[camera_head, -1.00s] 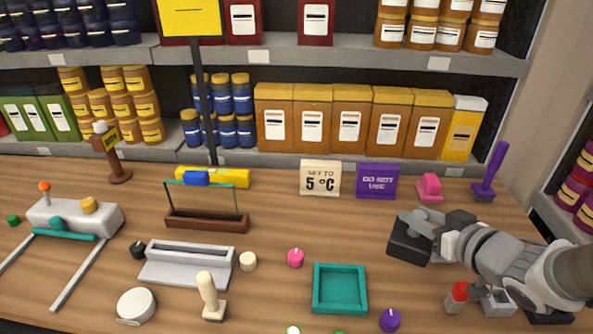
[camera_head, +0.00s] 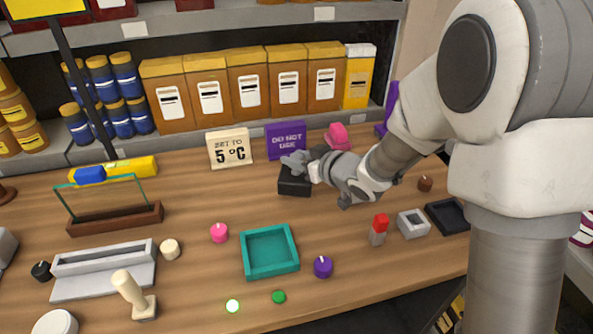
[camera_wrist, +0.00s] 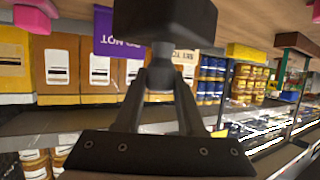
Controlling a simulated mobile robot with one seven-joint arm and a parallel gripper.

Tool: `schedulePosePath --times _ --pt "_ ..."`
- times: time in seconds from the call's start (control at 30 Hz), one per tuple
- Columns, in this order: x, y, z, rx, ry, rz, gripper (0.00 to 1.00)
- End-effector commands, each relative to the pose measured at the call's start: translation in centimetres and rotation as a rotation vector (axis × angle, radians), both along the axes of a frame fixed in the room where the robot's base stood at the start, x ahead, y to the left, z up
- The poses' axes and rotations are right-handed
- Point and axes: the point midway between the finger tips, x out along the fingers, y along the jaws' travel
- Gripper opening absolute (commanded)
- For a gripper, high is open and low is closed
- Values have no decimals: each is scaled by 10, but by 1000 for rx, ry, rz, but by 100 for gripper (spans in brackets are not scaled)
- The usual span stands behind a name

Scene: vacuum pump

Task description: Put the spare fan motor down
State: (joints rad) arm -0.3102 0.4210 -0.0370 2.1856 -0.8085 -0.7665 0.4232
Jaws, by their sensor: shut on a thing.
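The spare fan motor appears to be the black block with a grey top part (camera_head: 294,184), just in front of the purple "DO NOT USE" sign (camera_head: 285,140). My gripper (camera_head: 318,167) reaches it from the right and is shut on it. In the wrist view my gripper's dark fingers (camera_wrist: 160,85) converge on a small grey part under the black block (camera_wrist: 165,22). I cannot tell whether the block touches the wooden counter (camera_head: 200,205) or hangs just above it.
A cream "SET TO 5 °C" sign (camera_head: 229,148) and a pink object (camera_head: 337,136) stand behind. A teal tray (camera_head: 270,251), purple knob (camera_head: 323,266), red-topped piece (camera_head: 379,229), grey square holder (camera_head: 412,223) and black tray (camera_head: 448,216) lie nearer. Bare counter lies between.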

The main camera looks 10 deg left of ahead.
Motion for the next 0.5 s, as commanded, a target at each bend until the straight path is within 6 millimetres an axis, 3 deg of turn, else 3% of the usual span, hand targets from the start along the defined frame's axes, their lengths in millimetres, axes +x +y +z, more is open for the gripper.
schedulePosePath --times 0.17,0.4,0.5 --pt "4 3 -6 3 -3 0 0" --pt "3 3 -38 1 -2 1 0" --pt "3 3 -41 2 -5 0 0"
